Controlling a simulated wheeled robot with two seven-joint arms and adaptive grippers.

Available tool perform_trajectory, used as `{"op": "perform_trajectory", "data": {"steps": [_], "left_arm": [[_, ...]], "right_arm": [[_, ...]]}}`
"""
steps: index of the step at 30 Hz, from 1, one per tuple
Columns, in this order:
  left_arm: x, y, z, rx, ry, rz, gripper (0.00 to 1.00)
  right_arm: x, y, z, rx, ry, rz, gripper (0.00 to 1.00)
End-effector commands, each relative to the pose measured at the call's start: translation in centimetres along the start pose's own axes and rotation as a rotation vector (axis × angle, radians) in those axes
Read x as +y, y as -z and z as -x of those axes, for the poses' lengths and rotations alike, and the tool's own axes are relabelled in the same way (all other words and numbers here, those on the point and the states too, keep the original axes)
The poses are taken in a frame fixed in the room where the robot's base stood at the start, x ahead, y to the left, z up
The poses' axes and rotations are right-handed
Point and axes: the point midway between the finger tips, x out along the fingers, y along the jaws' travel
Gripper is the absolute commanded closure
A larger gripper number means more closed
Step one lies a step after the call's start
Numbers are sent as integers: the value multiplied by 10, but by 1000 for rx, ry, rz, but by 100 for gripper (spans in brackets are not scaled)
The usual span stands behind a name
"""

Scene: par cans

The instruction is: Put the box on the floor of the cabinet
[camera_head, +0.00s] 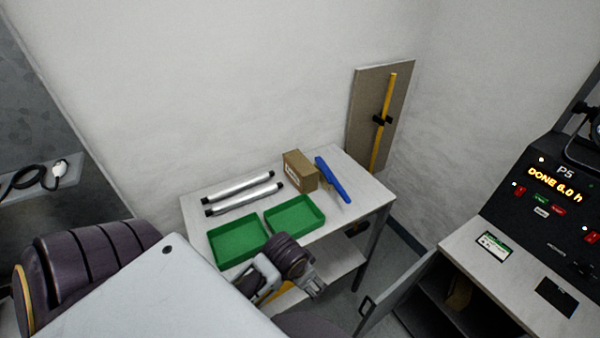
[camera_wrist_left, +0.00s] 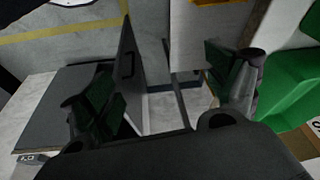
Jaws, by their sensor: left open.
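A brown cardboard box (camera_head: 300,170) with a white label sits on the white table, behind the green trays. The grey cabinet (camera_head: 397,292) stands at the lower right in the head view, its door open. Its inside is dark, and a brown thing (camera_head: 459,293) shows in it, too dim to name. My left gripper (camera_head: 316,288) is in front of the table's near edge, apart from the box. In the left wrist view its fingers (camera_wrist_left: 165,88) are spread with nothing between them. My right gripper is not in view.
Two green trays (camera_head: 238,242), two silver tubes (camera_head: 243,192) and a blue tool (camera_head: 332,180) lie on the table (camera_head: 345,225). A board with a yellow bar (camera_head: 384,120) leans at the wall. A control panel (camera_head: 550,195) stands on the cabinet top. Floor shows between table and cabinet.

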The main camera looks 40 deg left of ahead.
Motion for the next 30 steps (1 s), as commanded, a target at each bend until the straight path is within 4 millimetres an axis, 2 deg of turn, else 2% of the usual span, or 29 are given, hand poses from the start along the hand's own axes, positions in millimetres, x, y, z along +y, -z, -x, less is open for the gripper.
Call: {"op": "perform_trajectory", "data": {"steps": [10,14,22,30], "left_arm": [[0,-5,-49,-12,1,-5,12],[1,-11,-78,-20,1,-7,12],[2,-31,-155,-41,2,-12,12],[2,-60,-228,-62,3,-18,12]], "right_arm": [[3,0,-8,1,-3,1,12],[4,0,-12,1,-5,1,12],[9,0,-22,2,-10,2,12],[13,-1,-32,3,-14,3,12]]}}
